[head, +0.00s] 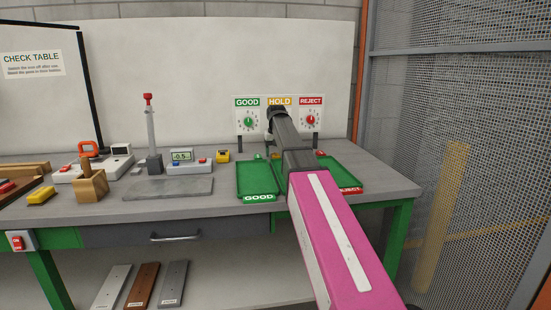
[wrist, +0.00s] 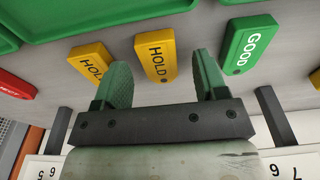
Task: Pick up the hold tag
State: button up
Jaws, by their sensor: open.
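A yellow hold tag (wrist: 156,58) lies on the grey bench top, centred between my fingertips in the wrist view. A second yellow hold tag (wrist: 92,66) lies just outside the left finger in that view. My gripper (wrist: 161,62) is open, with one green finger on each side of the middle tag and nothing held. I cannot tell whether the fingers touch the tag or are still above it. In the head view my arm hides both hold tags and most of the gripper.
A green good tag (wrist: 248,45) and a red reject tag (wrist: 14,86) flank the hold tags. The green GOOD tray (head: 258,197) lies in front. Behind stands the dial board (head: 248,101) on dark posts. A gauge stand (head: 152,140) and wooden block (head: 91,187) are left.

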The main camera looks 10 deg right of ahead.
aim_at(276, 155)
jog(key=shift+f, duration=0.4)
jog(key=c, duration=1)
jog(key=shift+r, duration=0.1)
notch_tip(276, 155, up, 10)
